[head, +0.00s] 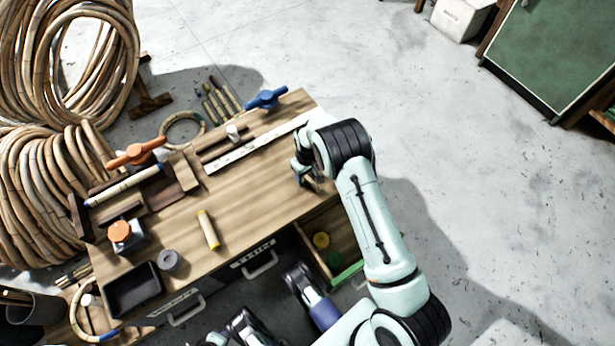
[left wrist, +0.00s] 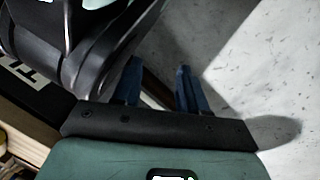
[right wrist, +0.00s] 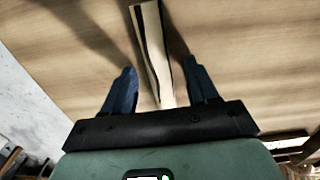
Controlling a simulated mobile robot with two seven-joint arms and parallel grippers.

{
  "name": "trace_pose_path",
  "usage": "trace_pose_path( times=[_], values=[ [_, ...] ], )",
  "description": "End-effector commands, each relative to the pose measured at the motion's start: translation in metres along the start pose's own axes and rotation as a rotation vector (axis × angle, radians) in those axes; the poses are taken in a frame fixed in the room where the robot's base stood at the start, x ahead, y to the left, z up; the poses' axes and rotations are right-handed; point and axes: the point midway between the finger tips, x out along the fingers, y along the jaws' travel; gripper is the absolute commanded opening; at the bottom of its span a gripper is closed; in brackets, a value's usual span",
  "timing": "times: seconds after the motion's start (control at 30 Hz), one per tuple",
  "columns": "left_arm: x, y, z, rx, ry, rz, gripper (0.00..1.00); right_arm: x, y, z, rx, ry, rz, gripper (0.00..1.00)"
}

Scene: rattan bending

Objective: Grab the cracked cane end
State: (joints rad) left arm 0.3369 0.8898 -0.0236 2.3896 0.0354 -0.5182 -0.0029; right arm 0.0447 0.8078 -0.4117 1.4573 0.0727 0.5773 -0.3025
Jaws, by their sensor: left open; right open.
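A short pale cane piece with a dark split along its length, the cracked cane end (right wrist: 150,45), lies on the wooden bench top in the right wrist view. My right gripper (right wrist: 160,68) is open above the bench, with one blue finger on each side of the cane and gaps showing. In the head view my right gripper (head: 309,180) is over the bench's right end and mostly hides the piece. My left gripper (left wrist: 158,85) is open and empty, with floor beyond its fingers.
Below the right end is an open drawer (head: 345,240). Cane coils (head: 45,190) stand left.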

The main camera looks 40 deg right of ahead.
Motion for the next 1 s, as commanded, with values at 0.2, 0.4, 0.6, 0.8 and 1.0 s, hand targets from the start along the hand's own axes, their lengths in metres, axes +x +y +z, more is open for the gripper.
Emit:
trace_pose_path(
  times=[0.2, 0.4, 0.6, 0.8, 1.0],
  values=[
    [-0.001, 0.0, -0.001, 0.0, 0.002, 0.001, 0.43, -0.001, 0.0, 0.0, 0.0, 0.001, 0.0, 0.16],
    [-0.001, 0.001, -0.001, 0.0, 0.003, 0.001, 0.43, -0.001, 0.0, 0.0, 0.0, 0.0, 0.0, 0.0],
    [-0.002, 0.001, -0.002, 0.001, 0.006, 0.002, 0.43, -0.004, 0.0, 0.0, 0.0, 0.001, 0.0, 0.0],
    [-0.009, 0.008, -0.009, 0.009, 0.034, 0.015, 0.43, -0.022, 0.0, -0.001, -0.001, 0.003, 0.0, 0.0],
    [-0.03, 0.026, -0.03, 0.028, 0.109, 0.048, 0.43, -0.07, 0.0, -0.001, 0.0, 0.006, 0.0, 0.0]
  ],
)
